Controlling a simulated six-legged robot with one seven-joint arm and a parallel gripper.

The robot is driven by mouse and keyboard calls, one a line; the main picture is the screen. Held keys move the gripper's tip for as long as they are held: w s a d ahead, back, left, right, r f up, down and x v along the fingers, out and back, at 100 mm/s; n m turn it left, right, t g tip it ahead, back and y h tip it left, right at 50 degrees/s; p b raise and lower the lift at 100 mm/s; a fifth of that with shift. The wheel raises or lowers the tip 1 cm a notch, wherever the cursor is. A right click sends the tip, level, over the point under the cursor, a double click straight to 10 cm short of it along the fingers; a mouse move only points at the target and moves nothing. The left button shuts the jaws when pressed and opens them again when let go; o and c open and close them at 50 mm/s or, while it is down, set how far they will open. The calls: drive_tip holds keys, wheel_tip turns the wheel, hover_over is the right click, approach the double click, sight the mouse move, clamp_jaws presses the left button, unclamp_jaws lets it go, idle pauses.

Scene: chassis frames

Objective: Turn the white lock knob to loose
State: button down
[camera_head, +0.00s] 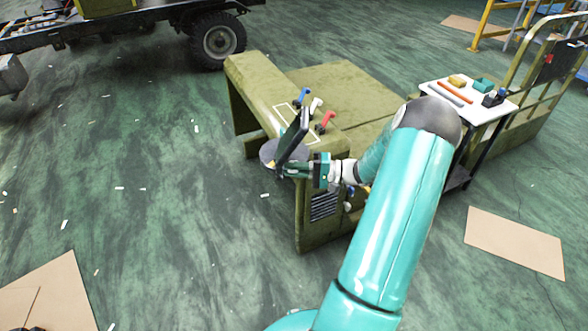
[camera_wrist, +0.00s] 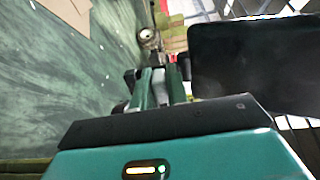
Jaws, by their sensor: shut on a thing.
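My gripper (camera_head: 281,169) is at the lower end of a tilted black panel (camera_head: 295,135), in front of the olive cabinet. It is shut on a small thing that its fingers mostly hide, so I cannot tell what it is. In the wrist view the green fingers (camera_wrist: 163,78) are close together, with the black panel (camera_wrist: 255,55) to their right. A white knob (camera_head: 316,103) stands on the cabinet top, apart from my gripper, between a blue lever (camera_head: 304,95) and a red lever (camera_head: 326,121). I cannot tell whether it is the lock knob.
A grey disc (camera_head: 270,153) sits behind the gripper. The olive cabinet (camera_head: 265,85) has hard edges close by. A white-topped table (camera_head: 484,112) with small tools stands at the right. A truck chassis (camera_head: 130,18) is at the back left. The green floor at left is mostly clear.

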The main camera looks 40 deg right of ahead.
idle(0.4)
drive_tip(key=c, duration=1.4)
unclamp_jaws()
drive_tip(key=shift+d, duration=0.1)
drive_tip(key=v, duration=1.3)
drive_tip(key=shift+s+d, duration=0.2)
drive_tip(key=shift+s, duration=0.15)
